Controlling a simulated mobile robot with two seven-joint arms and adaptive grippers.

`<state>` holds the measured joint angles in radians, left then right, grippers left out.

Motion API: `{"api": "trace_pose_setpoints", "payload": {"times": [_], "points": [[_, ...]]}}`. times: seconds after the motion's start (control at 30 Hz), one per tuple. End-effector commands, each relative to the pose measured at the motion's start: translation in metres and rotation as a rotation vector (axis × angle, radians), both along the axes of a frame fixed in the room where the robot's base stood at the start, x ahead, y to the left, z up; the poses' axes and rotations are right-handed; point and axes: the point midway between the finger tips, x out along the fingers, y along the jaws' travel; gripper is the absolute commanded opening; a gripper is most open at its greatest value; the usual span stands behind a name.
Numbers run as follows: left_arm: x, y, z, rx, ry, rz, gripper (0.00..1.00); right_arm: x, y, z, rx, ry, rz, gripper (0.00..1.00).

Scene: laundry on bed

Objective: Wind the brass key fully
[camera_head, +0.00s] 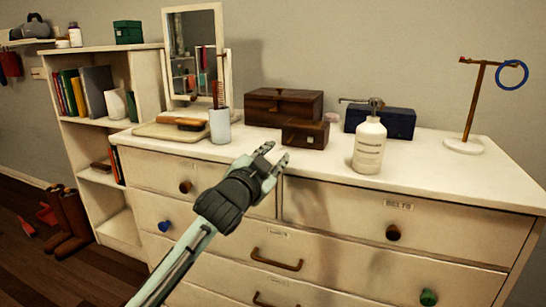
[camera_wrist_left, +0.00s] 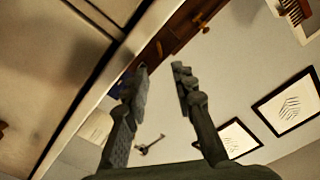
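A small dark wooden box (camera_head: 303,134) stands on the white dresser top in front of a larger wooden chest (camera_head: 284,104). A small pale, brass-like spot (camera_head: 311,140) shows on its front; it is too small to confirm as the key. In the left wrist view a small gold knob-like piece (camera_wrist_left: 206,30) sticks out from the brown wood (camera_wrist_left: 180,30). My left gripper (camera_head: 276,153) is in front of the dresser's front edge, a little short of the small box. Its fingers (camera_wrist_left: 160,74) are apart with nothing between them. My right gripper is not in view.
A white pump bottle (camera_head: 369,146) stands right of the small box, before a dark blue box (camera_head: 380,121). A cup with a comb (camera_head: 220,126), a tray (camera_head: 160,131) and a mirror (camera_head: 195,55) are left. A ring stand (camera_head: 465,147) is right.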

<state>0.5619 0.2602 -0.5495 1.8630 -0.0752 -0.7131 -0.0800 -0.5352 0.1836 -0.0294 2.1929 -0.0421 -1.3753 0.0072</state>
Motion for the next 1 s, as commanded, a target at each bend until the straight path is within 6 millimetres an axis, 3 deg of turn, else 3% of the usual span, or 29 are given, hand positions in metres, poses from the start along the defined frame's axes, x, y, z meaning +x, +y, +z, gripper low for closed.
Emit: {"api": "trace_pose_setpoints", "payload": {"times": [0.43, 0.57, 0.67, 0.77, 0.9, 1.0], "points": [[-0.01, 0.004, 0.0, 0.0, 0.001, 0.001, 0.26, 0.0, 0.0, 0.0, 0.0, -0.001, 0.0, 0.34], [-0.013, 0.01, -0.017, -0.01, 0.039, 0.016, 0.26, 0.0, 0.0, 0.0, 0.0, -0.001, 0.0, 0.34], [-0.023, 0.028, -0.061, -0.034, 0.14, 0.06, 0.26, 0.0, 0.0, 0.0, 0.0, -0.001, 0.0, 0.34], [-0.051, 0.061, -0.136, -0.072, 0.317, 0.142, 0.26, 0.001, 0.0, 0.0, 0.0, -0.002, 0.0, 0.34], [-0.122, 0.116, -0.248, -0.116, 0.608, 0.292, 0.26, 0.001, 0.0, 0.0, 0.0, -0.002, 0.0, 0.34], [-0.18, 0.15, -0.308, -0.129, 0.783, 0.389, 0.26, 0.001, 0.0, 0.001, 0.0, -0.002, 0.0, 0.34]]}}
